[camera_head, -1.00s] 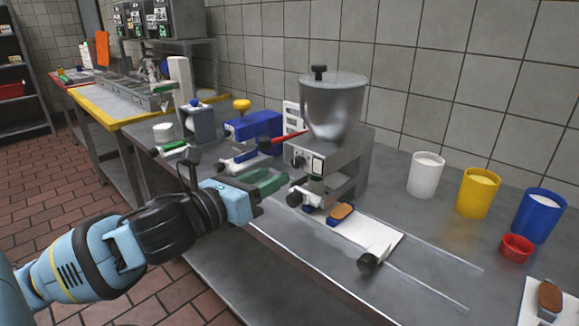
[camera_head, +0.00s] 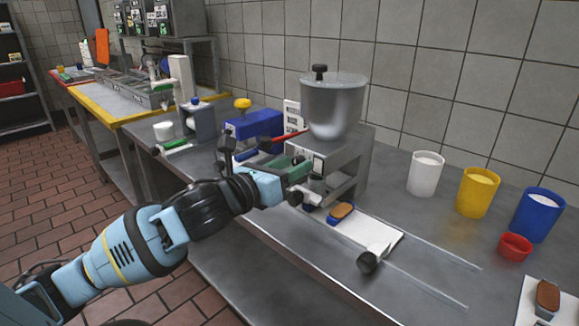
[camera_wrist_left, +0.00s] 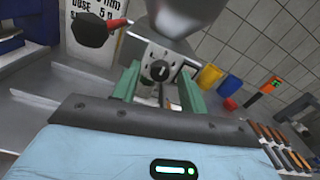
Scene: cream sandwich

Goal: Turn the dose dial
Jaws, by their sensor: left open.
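The dose dial (camera_wrist_left: 159,71) is a round dark knob with a light mark, on the front plate of the dosing machine (camera_head: 345,160). In the left wrist view it lies between the two green fingers of my left gripper (camera_wrist_left: 160,88), a little beyond them. The fingers stand apart with nothing held. In the head view my left gripper (camera_head: 296,172) is right at the machine's front and hides the dial. A metal hopper (camera_head: 333,108) with a lid sits on top of the machine. My right gripper is not in view.
A red lever with a black knob (camera_wrist_left: 89,29) sticks out left of the dial. A white board (camera_head: 384,233) with a biscuit piece (camera_head: 341,211) lies between rails below the machine. White (camera_head: 425,174), yellow (camera_head: 478,192) and blue (camera_head: 538,215) cups stand at right.

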